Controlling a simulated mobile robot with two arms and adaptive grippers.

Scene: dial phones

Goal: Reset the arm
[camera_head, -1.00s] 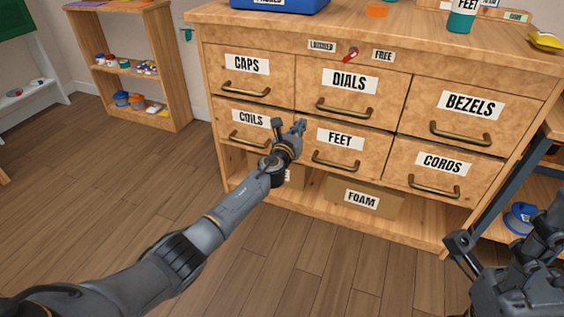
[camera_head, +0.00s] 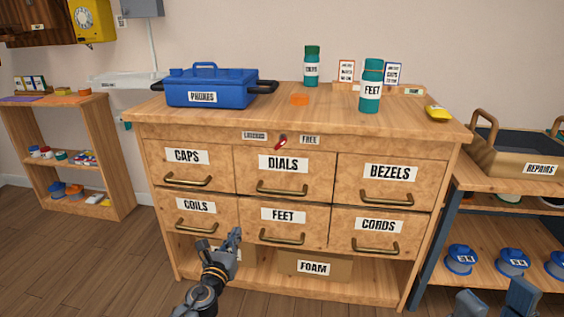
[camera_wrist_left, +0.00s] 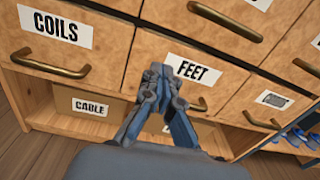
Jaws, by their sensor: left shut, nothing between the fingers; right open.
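My left gripper (camera_head: 234,238) is shut and empty, in front of the cabinet between the COILS drawer (camera_head: 196,213) and the FEET drawer (camera_head: 283,226). In the left wrist view its fingers (camera_wrist_left: 157,72) are together in front of the FEET drawer, beside its handle; I cannot tell whether they touch the drawer front. My right gripper (camera_head: 497,300) shows only in part at the bottom right edge, with its two fingers apart and nothing seen between them. All the cabinet drawers look closed.
A red lever (camera_head: 281,142) sits above the DIALS drawer. A REPAIRS tray (camera_head: 515,150) is at right. Wooden floor is free at left.

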